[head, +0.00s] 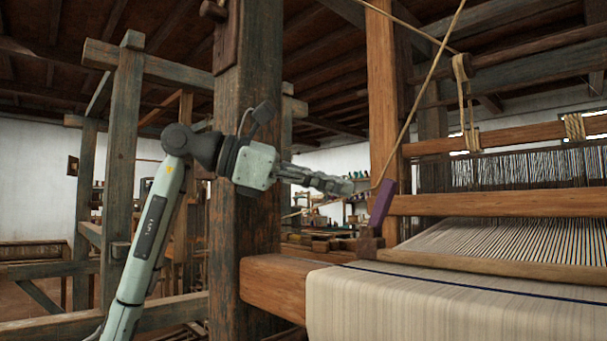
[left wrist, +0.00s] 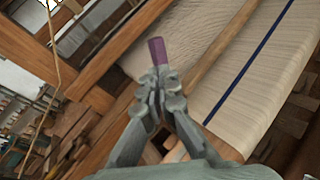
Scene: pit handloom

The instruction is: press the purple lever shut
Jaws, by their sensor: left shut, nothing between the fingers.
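The purple lever (head: 382,204) stands tilted on a small wooden block (head: 368,243) beside the upright post, its top leaning to the right. My left gripper (head: 350,187) is shut and empty. In the head view its fingertips point right, at the upper left side of the lever. In the left wrist view the lever (left wrist: 157,50) shows just beyond the closed fingertips (left wrist: 160,78), and its lower part is hidden behind them. I cannot tell whether the fingertips touch the lever. My right gripper is not in view.
A wooden upright (head: 382,90) rises just behind the lever, with a rope (head: 425,88) running down close to it. A thick post (head: 245,220) stands behind my left arm.

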